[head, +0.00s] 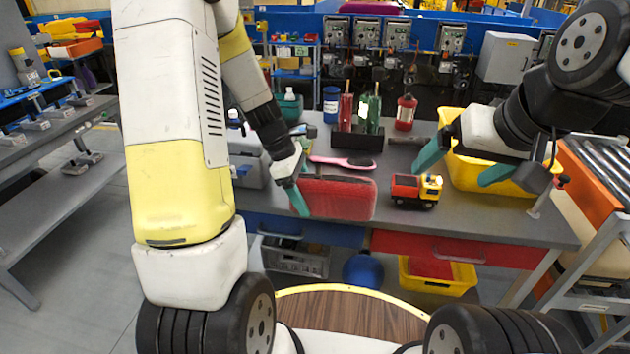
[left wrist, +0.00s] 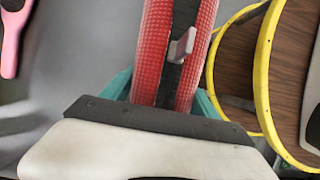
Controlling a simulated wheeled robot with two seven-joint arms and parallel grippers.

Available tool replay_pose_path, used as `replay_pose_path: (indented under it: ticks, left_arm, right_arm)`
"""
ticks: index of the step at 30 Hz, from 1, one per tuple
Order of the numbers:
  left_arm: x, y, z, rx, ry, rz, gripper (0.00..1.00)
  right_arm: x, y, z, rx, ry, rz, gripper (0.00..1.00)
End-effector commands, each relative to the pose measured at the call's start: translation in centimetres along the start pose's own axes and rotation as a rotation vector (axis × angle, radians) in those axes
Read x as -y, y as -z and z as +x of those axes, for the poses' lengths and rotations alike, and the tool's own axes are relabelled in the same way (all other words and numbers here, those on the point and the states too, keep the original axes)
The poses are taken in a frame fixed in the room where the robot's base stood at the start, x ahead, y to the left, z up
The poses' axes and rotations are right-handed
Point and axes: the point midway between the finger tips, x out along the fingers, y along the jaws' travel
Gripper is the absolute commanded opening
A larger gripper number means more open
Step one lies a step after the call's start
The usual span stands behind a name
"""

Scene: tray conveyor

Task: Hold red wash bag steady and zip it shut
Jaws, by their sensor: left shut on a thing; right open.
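The red wash bag (head: 340,199) stands near the front edge of the grey table. My left gripper (head: 295,190) is shut on the bag's left end. In the left wrist view the bag's two red sides (left wrist: 151,50) run between the teal fingers of my left gripper (left wrist: 163,98). A dark strip lies between the sides, with a grey zip pull (left wrist: 181,46) standing up from it. I cannot tell how far the zip is open; its near end is hidden by the gripper. My right gripper (head: 464,164) is open and empty, up and right of the bag, in front of the yellow bin.
A red and yellow toy truck (head: 416,190) stands just right of the bag. A pink brush (head: 342,162) lies behind it.

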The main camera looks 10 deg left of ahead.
Motion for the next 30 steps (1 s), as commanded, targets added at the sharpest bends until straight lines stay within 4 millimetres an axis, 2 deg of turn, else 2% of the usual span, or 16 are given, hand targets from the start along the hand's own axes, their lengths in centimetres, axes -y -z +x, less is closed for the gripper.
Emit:
replay_pose_path:
  ticks: [2,5,12,16,21,30]
  left_arm:
    - [-0.7,0.1,0.0,0.000,-0.001,-0.001,0.07]
    - [-3.0,0.5,0.1,0.002,-0.002,-0.002,0.07]
    - [-10.9,1.8,0.5,0.003,-0.004,-0.005,0.07]
    - [-14.0,2.3,0.9,0.002,-0.002,-0.002,0.07]
    - [-15.7,2.6,1.1,0.000,-0.001,-0.001,0.07]
    - [-15.9,3.1,2.4,0.001,0.001,0.000,0.07]
  right_arm:
    - [0.0,0.0,0.0,0.000,0.000,0.000,0.94]
    - [0.0,0.0,0.0,0.000,0.000,0.000,0.94]
    - [0.0,0.0,0.0,0.000,0.000,0.000,0.94]
    - [0.0,0.0,0.0,0.000,0.000,0.000,0.94]
    - [0.0,0.0,0.0,0.000,0.000,0.000,0.94]
    - [0.0,0.0,0.0,0.000,0.000,0.000,0.94]
